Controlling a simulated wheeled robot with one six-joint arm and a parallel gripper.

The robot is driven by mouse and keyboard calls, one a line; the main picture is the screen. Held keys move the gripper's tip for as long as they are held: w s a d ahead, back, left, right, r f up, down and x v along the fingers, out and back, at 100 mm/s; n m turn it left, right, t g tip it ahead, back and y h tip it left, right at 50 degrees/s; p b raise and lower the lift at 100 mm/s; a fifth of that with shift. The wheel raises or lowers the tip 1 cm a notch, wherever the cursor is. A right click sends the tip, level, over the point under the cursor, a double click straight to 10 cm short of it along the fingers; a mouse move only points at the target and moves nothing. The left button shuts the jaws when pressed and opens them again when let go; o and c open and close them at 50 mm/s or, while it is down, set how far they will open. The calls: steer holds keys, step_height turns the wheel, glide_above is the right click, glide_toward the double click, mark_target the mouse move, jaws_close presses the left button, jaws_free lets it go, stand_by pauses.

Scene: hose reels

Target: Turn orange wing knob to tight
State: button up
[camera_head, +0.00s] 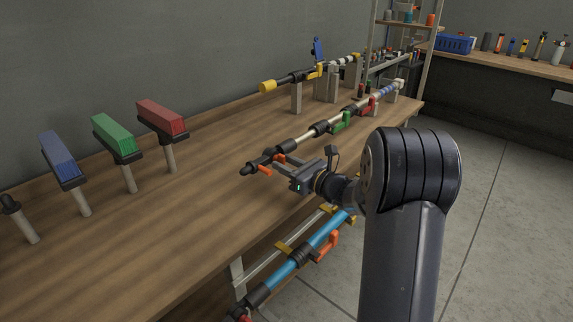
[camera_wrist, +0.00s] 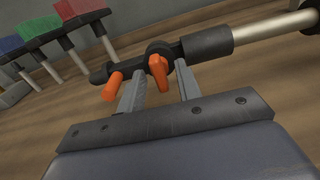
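The orange wing knob (camera_wrist: 158,72) sits on a black fitting at the near end of a pole above the wooden bench. In the wrist view it stands between the two grey fingers of my gripper (camera_wrist: 161,78), with a small gap visible on each side. A second orange piece, a stubby peg (camera_wrist: 112,87), sticks out of the same fitting, left of the left finger. In the head view my gripper (camera_head: 278,166) reaches in from the right to the black fitting (camera_head: 252,168). The fingers are apart. Contact with the knob cannot be told.
The pole (camera_head: 300,143) runs back right with green (camera_head: 340,124) and red (camera_head: 367,107) levers. A blue hose pole (camera_head: 312,246) lies below the bench edge. Blue, green and red blocks on posts stand left. The wooden bench (camera_head: 200,200) is clear between them.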

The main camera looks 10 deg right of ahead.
steer(key=v, duration=1.1)
steer(key=shift+w+a, duration=0.1)
steer(key=x, duration=1.1)
steer(key=shift+n, duration=0.3)
